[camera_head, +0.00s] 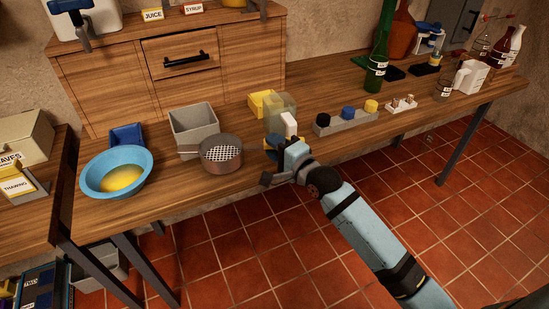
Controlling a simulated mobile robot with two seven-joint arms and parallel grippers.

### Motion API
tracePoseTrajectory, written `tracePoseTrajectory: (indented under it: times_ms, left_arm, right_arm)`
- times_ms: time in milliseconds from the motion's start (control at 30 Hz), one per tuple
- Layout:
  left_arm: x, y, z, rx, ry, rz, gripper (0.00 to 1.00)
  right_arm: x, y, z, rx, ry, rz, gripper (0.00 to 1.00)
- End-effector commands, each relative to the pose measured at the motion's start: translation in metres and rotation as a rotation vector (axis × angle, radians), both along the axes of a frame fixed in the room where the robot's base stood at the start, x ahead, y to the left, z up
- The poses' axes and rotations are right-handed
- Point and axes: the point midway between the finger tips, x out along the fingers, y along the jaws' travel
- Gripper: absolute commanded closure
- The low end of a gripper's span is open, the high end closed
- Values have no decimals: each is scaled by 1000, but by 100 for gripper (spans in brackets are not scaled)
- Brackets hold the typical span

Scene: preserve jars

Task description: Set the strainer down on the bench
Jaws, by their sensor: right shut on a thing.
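The strainer (221,154) is a round, reddish-brown pan with a pale mesh bottom. It is near the front edge of the wooden bench (172,204), with a short grip sticking out to its left. My right gripper (268,163) is at the strainer's right side and is shut on it; the exact contact is hard to see. I cannot tell whether the strainer's underside touches the bench. My left gripper is not in view.
A blue bowl (88,170) with yellow contents stands left of the strainer. A grey bin (194,125) is close behind it. Bare bench lies between bowl and strainer.

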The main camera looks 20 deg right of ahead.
Motion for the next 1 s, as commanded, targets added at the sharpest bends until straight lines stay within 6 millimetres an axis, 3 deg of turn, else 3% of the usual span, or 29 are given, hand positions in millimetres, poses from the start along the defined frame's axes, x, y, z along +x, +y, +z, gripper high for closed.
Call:
tracePoseTrajectory:
  times_ms: [233,600,633,733,1000]
  left_arm:
    - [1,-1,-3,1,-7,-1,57]
    - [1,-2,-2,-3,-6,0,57]
    - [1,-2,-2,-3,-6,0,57]
    - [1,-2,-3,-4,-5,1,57]
    - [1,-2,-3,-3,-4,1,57]
  right_arm:
    - [0,0,-36,-1,1,0,100]
    - [0,0,-39,0,0,0,100]
    - [0,0,-40,-1,1,0,64]
    - [0,0,-40,-1,1,0,43]
    - [0,0,-38,-1,1,0,43]
